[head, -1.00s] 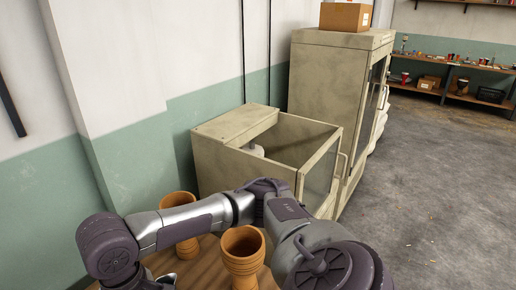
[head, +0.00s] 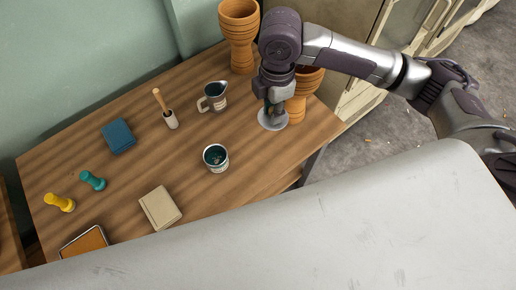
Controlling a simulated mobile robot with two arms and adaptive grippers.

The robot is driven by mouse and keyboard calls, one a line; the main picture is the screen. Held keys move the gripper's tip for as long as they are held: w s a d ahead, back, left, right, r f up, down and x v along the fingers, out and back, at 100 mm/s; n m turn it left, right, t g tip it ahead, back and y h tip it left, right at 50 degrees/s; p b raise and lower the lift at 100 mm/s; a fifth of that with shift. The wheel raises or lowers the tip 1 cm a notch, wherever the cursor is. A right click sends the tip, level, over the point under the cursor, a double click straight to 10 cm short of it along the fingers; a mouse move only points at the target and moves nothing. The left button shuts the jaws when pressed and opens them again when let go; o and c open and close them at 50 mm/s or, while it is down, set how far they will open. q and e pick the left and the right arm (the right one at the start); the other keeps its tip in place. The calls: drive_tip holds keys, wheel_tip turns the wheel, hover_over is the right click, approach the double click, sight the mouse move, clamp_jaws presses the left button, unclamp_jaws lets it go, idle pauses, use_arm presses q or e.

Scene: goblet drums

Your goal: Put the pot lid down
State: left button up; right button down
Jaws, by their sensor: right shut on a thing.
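The pot lid (head: 268,123) is a round, flat grey disc. It is at the right end of the wooden table, beside the goblet drums, low over or on the tabletop; I cannot tell if it touches. My right gripper (head: 273,106) points down and is shut on the lid from above, hiding its middle. One orange goblet drum (head: 240,32) stands upright at the back corner. A second goblet drum (head: 303,88) stands just right of the gripper, partly hidden by my arm. My left gripper is not in view.
The wooden table (head: 255,165) also carries a pitcher (head: 214,97), a cup (head: 215,158), a mortar with pestle (head: 170,119), a blue book (head: 118,136), a beige book (head: 160,207), and teal (head: 92,181) and yellow (head: 60,203) pieces. Bare wood lies between the cup and lid.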

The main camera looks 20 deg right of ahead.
sight(258, 148)
drive_tip(key=w+a+f+n+b, duration=0.1)
drive_tip(key=f+n+b, duration=0.1)
drive_tip(key=f+n, duration=0.3)
drive_tip(key=w+f+n+b, duration=0.1)
drive_tip(key=f+n+b, duration=0.1)
drive_tip(key=f+n, duration=0.4)
drive_tip(key=w+a+f+n+b, duration=0.1)
drive_tip(key=f+n+b, duration=0.1)
drive_tip(key=f+n, duration=0.4)
drive_tip(key=shift+w+a+f, duration=0.1)
drive_tip(key=shift+a+f, duration=0.05)
drive_tip(key=shift+f, duration=0.65)
drive_tip(key=shift+a+f, duration=0.15)
drive_tip(key=shift+f, duration=0.6)
drive_tip(key=c, duration=1)
unclamp_jaws()
drive_tip(key=shift+f, duration=0.15)
wheel_tip(258, 148, up, 12)
drive_tip(key=shift+r+p, duration=0.2)
drive_tip(key=shift+p, duration=0.25)
